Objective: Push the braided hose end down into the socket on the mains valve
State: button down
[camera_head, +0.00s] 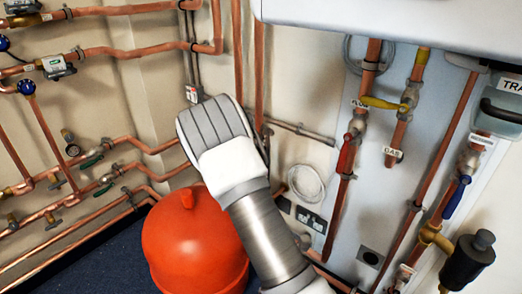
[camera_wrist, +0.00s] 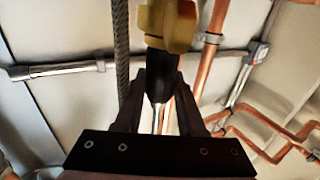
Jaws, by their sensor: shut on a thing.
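In the wrist view, my gripper (camera_wrist: 160,90) is shut on a black sleeve (camera_wrist: 159,72) with a bright metal stem, which appears to be the hose end. The sleeve meets a yellow piece (camera_wrist: 166,28) at the top of the view. A grey braided hose (camera_wrist: 121,50) runs upright just left of my fingers; its link to the held piece is not visible. In the head view, my arm's pale links hide my gripper and the hose. Several valves show there, but I cannot tell which is the mains valve. No socket is clearly visible.
A red-orange rounded tank (camera_head: 190,245) stands below my arm. Copper pipes (camera_head: 120,52) with valves line the left wall. A panel at right carries a yellow-handled valve (camera_head: 385,103) and a brass fitting (camera_head: 435,236) beside a black cylinder (camera_head: 468,258). A white casing (camera_head: 400,25) overhangs it.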

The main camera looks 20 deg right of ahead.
jog(key=shift+c, duration=2.2)
grip_release()
jog(key=p+v, duration=0.3)
jog(key=v, duration=1.4)
jog(key=shift+s+p, duration=0.2)
jog(key=shift+p, duration=0.2)
